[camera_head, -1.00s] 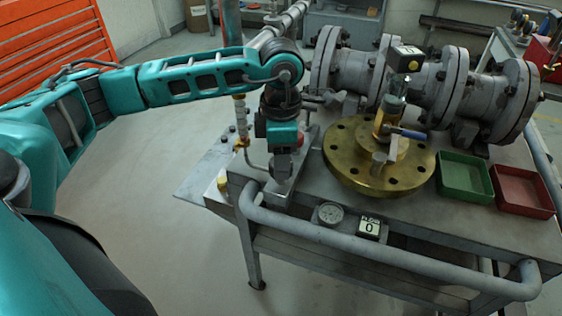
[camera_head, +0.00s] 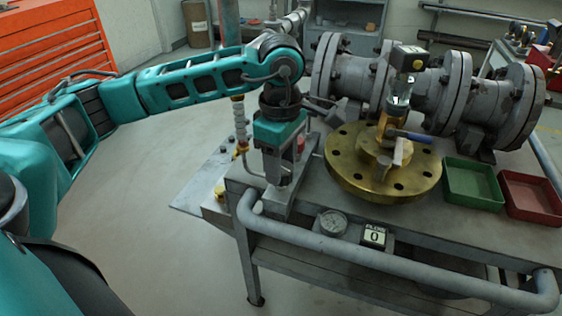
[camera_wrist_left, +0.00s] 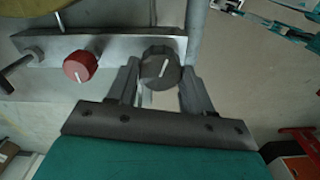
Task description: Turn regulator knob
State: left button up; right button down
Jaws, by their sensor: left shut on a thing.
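The dark grey regulator knob (camera_wrist_left: 159,67), with a white pointer line, shows in the left wrist view on the light metal panel (camera_wrist_left: 115,52). My left gripper (camera_wrist_left: 159,80) points down at it, one finger on each side, and is shut on it. The pointer line is slightly tilted from upright in that view. A red knob (camera_wrist_left: 80,66) with its own white line sits beside it on the same panel. In the head view my left gripper (camera_head: 277,182) is over the panel at the bench's left end, and its body hides the grey knob. My right gripper is not in view.
Right of my gripper stands a brass flange (camera_head: 355,178) with a blue-handled valve. A grey flanged pipe (camera_head: 350,65) runs behind. A green tray (camera_head: 473,184) and a red tray (camera_head: 530,198) lie at right. A gauge (camera_head: 333,222) and bench rail (camera_head: 400,264) are in front.

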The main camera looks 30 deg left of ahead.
pick_arm(q)
jog(key=shift+r, duration=0.1)
jog(key=o, duration=1)
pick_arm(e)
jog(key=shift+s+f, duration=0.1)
pick_arm(q)
jog(key=shift+o, duration=0.2)
notch_tip(320, 180, up, 13)
jog(key=p, duration=0.1)
jog(key=shift+p, duration=0.4)
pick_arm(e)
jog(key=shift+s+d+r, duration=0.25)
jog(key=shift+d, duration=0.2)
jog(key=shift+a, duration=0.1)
pick_arm(q)
jog(key=shift+s, duration=0.1)
